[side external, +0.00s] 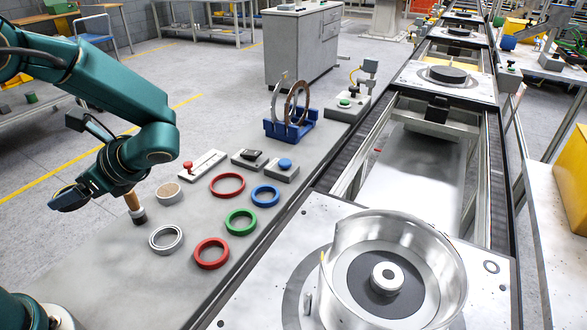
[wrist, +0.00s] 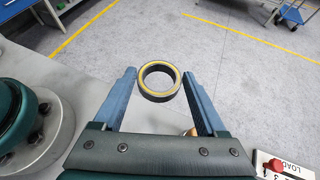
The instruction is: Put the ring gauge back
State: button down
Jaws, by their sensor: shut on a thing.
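My gripper (wrist: 159,76) is shut on a dark ring with a yellowish inner band, which I take to be the ring gauge (wrist: 144,86). In the wrist view the ring sits between the two blue fingertips, its opening facing the camera, with grey floor behind it. In the side external view my gripper (side external: 68,197) is at the left, beyond the bench edge, and the ring is hardly distinguishable there. A round tan-topped pad (side external: 168,190) lies on the bench to the right of my gripper.
A wooden-handled tool (side external: 133,202) stands close beside my gripper. A silver ring (side external: 166,238), red rings (side external: 211,253), a green ring (side external: 241,222) and a blue ring (side external: 265,196) lie on the bench. Switch boxes (side external: 203,165) and a blue rack (side external: 290,130) stand behind.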

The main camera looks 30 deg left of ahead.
jog(key=w+r+m+t, duration=0.1)
jog(key=w+m+t, duration=0.4)
jog(key=m+t, duration=0.4)
send_over(205, 218)
jog(key=f, duration=0.6)
jog(key=shift+s+a, duration=0.2)
jog(key=shift+a, duration=0.15)
jog(key=shift+w+d+f, duration=0.2)
jog(key=shift+d+f, duration=0.1)
jog(key=shift+d, duration=0.05)
jog(key=shift+f, duration=1.95)
grip_release()
jog(key=shift+f, duration=0.1)
